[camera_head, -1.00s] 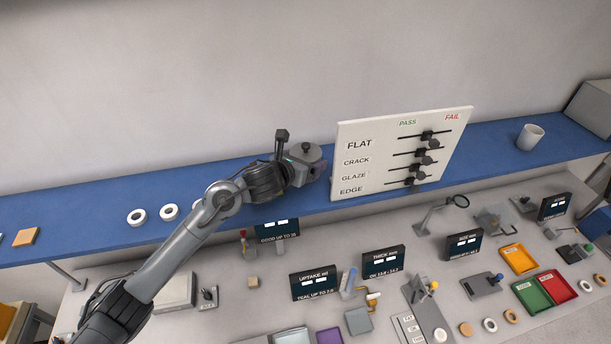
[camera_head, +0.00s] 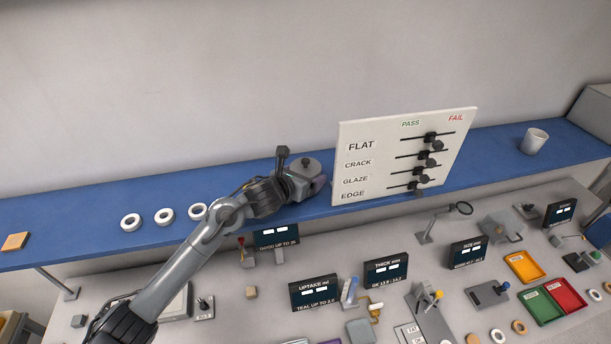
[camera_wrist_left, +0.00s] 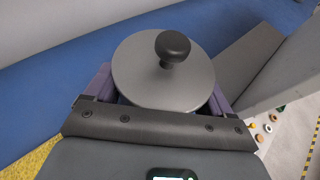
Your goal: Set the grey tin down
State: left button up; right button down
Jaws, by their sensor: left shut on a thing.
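The grey tin (camera_head: 305,164) has a round grey lid with a dark knob on top. It is in my left gripper (camera_head: 310,178), over the blue shelf (camera_head: 80,210), left of the white board. In the left wrist view the tin's lid (camera_wrist_left: 150,85) and knob fill the middle, upright, with a purple finger on each side. My left gripper is shut on the tin. The tin's underside is hidden, so I cannot tell whether it touches the shelf. My right gripper is not in view.
The white check board (camera_head: 400,155) with sliders stands close to the right of the tin. Several white rings (camera_head: 165,215) lie on the shelf to the left. Instruments and trays fill the lower bench.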

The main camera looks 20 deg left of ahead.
pick_arm(q)
jog(key=o, duration=0.9)
jog(key=shift+r, duration=0.1)
jog(key=shift+s+r+p, duration=0.1)
jog(key=shift+r+p, duration=0.05)
jog(key=shift+p, duration=0.2)
jog(key=shift+s+a, duration=0.1)
jog(key=shift+s, duration=0.2)
jog(key=b+v, duration=0.1)
jog(key=v, duration=0.9)
jog(key=shift+s+r, duration=0.15)
jog(key=shift+r, duration=0.05)
jog(key=shift+s+r, duration=0.15)
jog(key=shift+s, duration=0.2)
